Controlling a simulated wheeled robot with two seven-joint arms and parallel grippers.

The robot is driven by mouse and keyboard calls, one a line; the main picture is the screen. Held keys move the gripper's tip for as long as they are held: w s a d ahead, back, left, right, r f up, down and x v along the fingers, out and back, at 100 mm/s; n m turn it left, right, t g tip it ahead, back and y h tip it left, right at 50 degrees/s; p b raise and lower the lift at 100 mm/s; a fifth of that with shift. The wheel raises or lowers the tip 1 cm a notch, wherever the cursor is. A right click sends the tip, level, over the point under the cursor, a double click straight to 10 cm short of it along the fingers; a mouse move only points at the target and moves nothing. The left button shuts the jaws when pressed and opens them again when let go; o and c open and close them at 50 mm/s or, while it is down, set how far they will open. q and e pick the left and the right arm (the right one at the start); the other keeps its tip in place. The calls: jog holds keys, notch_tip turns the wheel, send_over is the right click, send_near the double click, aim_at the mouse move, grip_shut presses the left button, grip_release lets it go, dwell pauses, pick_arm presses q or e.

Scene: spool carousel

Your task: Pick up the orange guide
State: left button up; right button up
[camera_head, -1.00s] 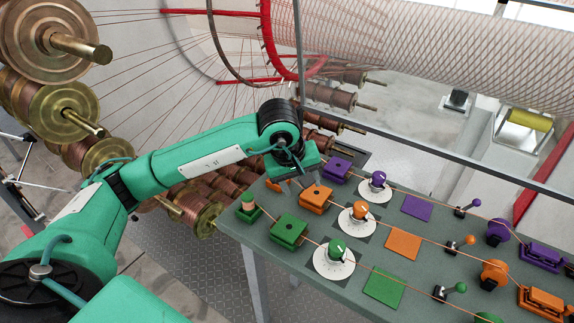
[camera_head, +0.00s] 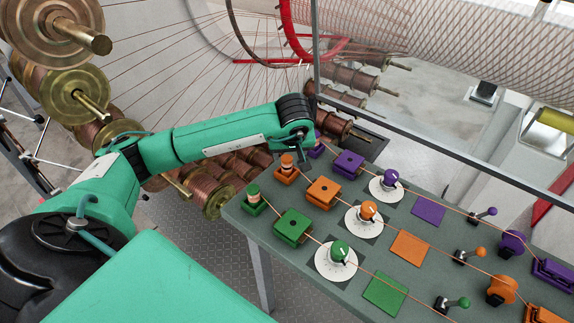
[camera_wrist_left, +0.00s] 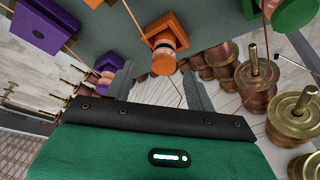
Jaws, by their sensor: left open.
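The orange guide (camera_head: 286,168) stands near the left edge of the grey-green table, a small square base with a round orange and copper-coloured top. It also shows in the left wrist view (camera_wrist_left: 163,45), upper centre, with a thin wire running by it. My left gripper (camera_wrist_left: 159,76) is open and empty. Its two dark fingers point toward the table edge, and the guide's round top appears between and just beyond their tips. Whether they touch it I cannot tell. In the head view my wrist hides most of the gripper. My right gripper is out of view.
A green guide (camera_head: 253,200) and a partly hidden purple guide (camera_head: 316,148) flank the orange one. Copper spools (camera_head: 215,190) crowd the area beyond the edge.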

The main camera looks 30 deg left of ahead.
aim_at(287, 159)
pick_arm(q)
jog(key=shift+a+f+p, duration=0.1)
jog(key=shift+f+p, duration=0.15)
jog(key=shift+p, duration=0.05)
jog(key=p+x, duration=0.2)
jog(key=x, duration=0.2)
jog(key=shift+s+a, duration=0.15)
jog(key=shift+f, duration=0.25)
jog(key=shift+c, duration=0.6)
jog(key=c, duration=1)
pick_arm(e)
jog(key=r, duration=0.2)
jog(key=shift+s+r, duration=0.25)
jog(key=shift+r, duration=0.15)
